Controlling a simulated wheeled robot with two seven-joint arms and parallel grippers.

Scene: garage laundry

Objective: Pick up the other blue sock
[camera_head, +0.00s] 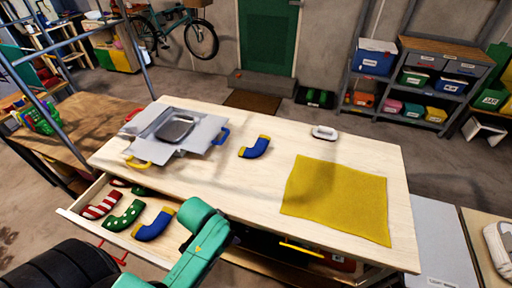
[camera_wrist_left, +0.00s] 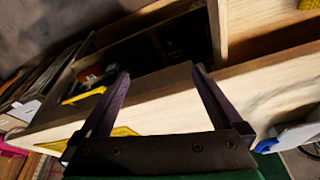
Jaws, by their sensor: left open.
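One blue sock with a yellow cuff (camera_head: 255,147) lies on the tabletop near its middle. A second blue sock with a yellow cuff (camera_head: 154,225) lies in the open drawer (camera_head: 78,218) at the table's front left, beside a green dotted sock (camera_head: 124,215) and a red striped sock (camera_head: 101,205). My green arm reaches in just right of the drawer in the head view, and its gripper cannot be made out there. In the left wrist view my left gripper (camera_wrist_left: 160,72) is open, with nothing between its fingers and pale wood beyond them. No sock is recognisable in that view. My right gripper is not in view.
The tabletop around the blue sock is clear. Shelves stand behind.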

